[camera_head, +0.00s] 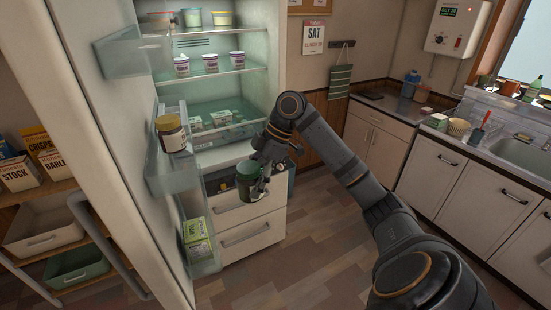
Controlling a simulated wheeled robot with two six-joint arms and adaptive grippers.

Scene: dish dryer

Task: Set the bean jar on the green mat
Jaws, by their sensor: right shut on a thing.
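My right gripper (262,182) is shut on a dark green jar (248,178). It holds the jar upright in the air in front of the white drawers below the open fridge. The fingers cover part of the jar, and I cannot read whether it is the bean jar. Another jar, brown with a pale label (172,134), stands in the fridge door's upper bin. I cannot make out a green mat in this view. My left gripper is not in view.
The open fridge door (110,150) stands at the left, with a green-and-white carton (196,238) in its lower bin. Fridge shelves hold several cups (210,62) and small boxes. A counter with a sink (522,150) runs along the right. The floor (310,250) between is clear.

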